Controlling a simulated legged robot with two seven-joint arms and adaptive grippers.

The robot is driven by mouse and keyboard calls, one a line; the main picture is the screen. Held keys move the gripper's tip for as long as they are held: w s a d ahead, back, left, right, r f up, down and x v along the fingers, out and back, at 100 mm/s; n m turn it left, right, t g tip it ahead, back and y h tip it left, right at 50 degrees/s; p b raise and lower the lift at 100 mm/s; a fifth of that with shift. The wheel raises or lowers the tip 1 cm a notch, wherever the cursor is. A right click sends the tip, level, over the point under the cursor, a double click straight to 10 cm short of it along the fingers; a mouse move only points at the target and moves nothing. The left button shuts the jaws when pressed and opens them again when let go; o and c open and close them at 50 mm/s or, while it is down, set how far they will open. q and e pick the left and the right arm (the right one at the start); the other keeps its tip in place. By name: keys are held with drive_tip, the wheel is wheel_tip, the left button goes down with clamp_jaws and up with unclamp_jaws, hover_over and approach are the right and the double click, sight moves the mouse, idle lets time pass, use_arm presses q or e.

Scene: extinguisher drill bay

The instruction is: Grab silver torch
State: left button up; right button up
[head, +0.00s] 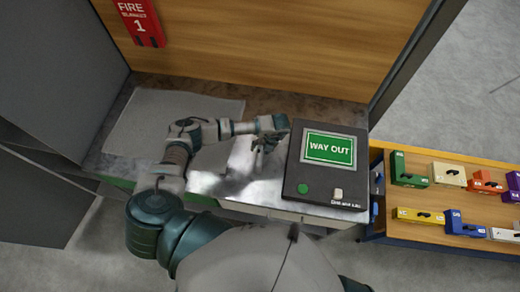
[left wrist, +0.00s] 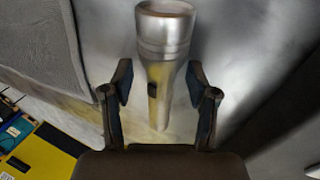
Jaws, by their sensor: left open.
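The silver torch (left wrist: 165,40) stands out in the left wrist view, its wide head at the top and a dark switch on its narrower body. Its lower body lies between the two fingers of my left gripper (left wrist: 159,82), which is open with a gap on both sides. In the head view my left gripper (head: 266,143) is over the metal worktop, just left of the sign box. I cannot clearly make out the torch in the head view. My right gripper is not in view.
A dark box with a green WAY OUT sign (head: 330,148) stands close to the right of my left gripper. A grey mat (head: 150,115) lies on the worktop (head: 290,107). A wooden tray (head: 415,160) with several coloured blocks is at right. A red fire blanket case (head: 140,22) hangs behind.

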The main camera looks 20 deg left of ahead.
use_arm(q)
drive_tip(key=shift+d, duration=0.15)
clamp_jaws()
drive_tip(key=shift+r, duration=0.1)
